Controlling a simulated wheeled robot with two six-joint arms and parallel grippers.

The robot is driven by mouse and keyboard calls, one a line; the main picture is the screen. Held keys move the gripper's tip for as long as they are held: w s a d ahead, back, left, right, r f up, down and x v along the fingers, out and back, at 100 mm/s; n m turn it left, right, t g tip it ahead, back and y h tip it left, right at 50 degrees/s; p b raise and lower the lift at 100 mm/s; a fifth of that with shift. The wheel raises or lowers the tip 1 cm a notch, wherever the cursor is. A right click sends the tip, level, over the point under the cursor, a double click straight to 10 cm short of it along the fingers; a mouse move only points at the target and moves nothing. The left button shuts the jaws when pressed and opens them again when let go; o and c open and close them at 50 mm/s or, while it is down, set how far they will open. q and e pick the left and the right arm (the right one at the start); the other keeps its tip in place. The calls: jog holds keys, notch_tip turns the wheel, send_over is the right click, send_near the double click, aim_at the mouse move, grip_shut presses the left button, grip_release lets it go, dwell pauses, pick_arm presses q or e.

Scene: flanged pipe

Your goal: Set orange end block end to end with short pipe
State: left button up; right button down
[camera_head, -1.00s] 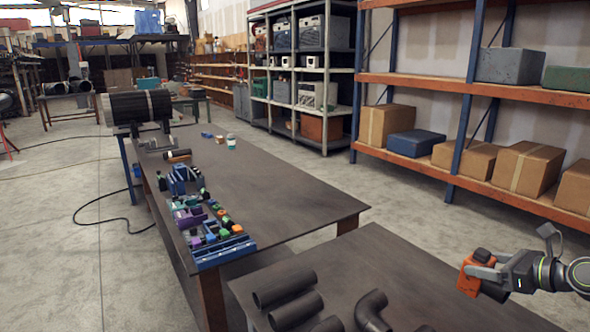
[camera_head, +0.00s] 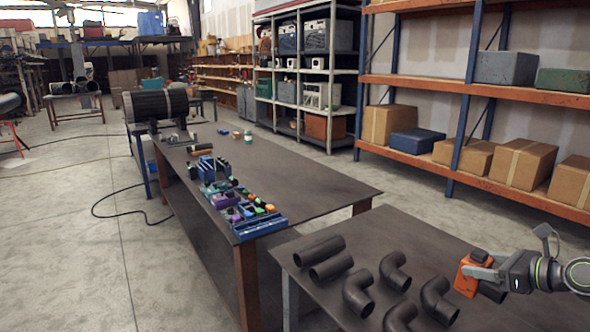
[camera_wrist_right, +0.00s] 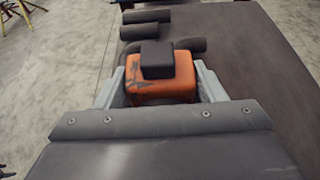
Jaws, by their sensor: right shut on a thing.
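My right gripper (camera_head: 478,273) is shut on the orange end block (camera_head: 466,277), which has a dark cap on top. It holds the block near the right side of the near table. In the right wrist view, the orange end block (camera_wrist_right: 160,90) sits between both fingers of my gripper (camera_wrist_right: 160,84). Two straight dark pipes lie side by side on the near table, the upper one (camera_head: 318,250) and the lower one (camera_head: 331,266). I cannot tell which is the short pipe. They also show ahead in the wrist view, the farther (camera_wrist_right: 147,16) and the nearer (camera_wrist_right: 146,31). My left gripper is not seen.
Several dark pipe elbows (camera_head: 357,292) lie on the near table (camera_head: 440,240) between the straight pipes and my right gripper. A dark cylindrical piece (camera_head: 492,291) shows just below the gripper. The long table (camera_head: 300,185) carries a blue tray (camera_head: 262,226) of coloured parts.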

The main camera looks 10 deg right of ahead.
pick_arm(q)
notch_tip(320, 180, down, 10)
jog(key=b, duration=0.9)
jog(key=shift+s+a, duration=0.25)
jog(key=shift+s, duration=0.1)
pick_arm(e)
jog(key=s+a+f+n+g+y, duration=0.1)
jog(key=s+a+f, duration=0.4)
jog(key=a, duration=0.4)
jog(key=s+a+f+n+g+y, duration=0.1)
jog(key=s+a+f, duration=0.4)
jog(key=a, duration=0.5)
jog(key=s+a+f+n+g+y, duration=0.2)
jog(key=s+a+f, duration=0.3)
jog(key=a, duration=0.4)
jog(key=shift+s+a+f+n+y, duration=0.25)
jog(key=shift+s+n+y, duration=0.15)
jog(key=shift+s+n, duration=0.3)
